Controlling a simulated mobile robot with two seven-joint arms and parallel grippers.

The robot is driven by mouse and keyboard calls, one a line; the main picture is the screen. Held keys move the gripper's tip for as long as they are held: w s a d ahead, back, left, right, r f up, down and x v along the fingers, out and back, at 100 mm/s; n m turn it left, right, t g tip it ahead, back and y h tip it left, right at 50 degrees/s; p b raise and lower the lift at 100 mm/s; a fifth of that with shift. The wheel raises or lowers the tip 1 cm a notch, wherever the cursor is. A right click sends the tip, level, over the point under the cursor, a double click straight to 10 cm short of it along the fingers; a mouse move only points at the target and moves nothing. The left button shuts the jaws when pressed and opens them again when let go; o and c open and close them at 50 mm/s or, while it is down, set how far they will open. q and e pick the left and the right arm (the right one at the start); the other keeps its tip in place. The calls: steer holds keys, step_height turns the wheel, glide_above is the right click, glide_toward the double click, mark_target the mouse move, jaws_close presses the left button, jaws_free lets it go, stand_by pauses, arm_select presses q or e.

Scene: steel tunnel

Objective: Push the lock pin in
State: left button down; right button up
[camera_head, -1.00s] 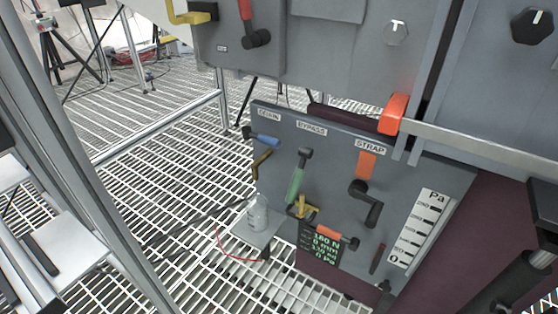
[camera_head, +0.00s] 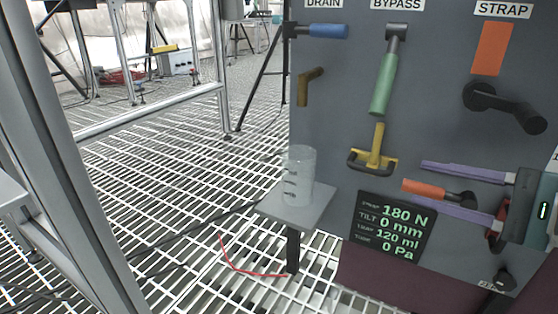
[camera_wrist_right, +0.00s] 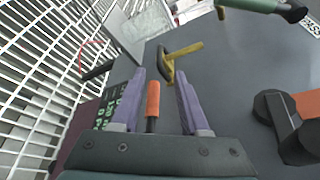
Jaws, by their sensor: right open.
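On the grey panel (camera_head: 330,150) an orange handle (camera_head: 422,188) with a dark end sticks out low down; it also shows in the right wrist view (camera_wrist_right: 153,100). A yellow T-shaped handle (camera_head: 374,153) sits to its upper left and also shows in the right wrist view (camera_wrist_right: 180,60). No label names the lock pin, so I cannot tell which part it is. My right gripper (camera_head: 412,182) is open, its two purple fingers above and below the orange handle, apart from it as far as I can see. My left gripper is not in view.
A green bypass handle (camera_head: 383,84), a blue drain handle (camera_head: 328,31) and a black strap crank (camera_head: 505,105) stick out of the panel. A clear beaker (camera_head: 299,176) stands on a small shelf (camera_head: 305,213). The display (camera_head: 393,228) reads 180 N. Open grating lies left.

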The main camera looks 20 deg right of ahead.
mark_target(375, 172)
steer(key=b+x, duration=0.4)
steer(key=x, duration=0.5)
steer(key=shift+c, duration=0.3)
jaws_close()
stand_by(0.9)
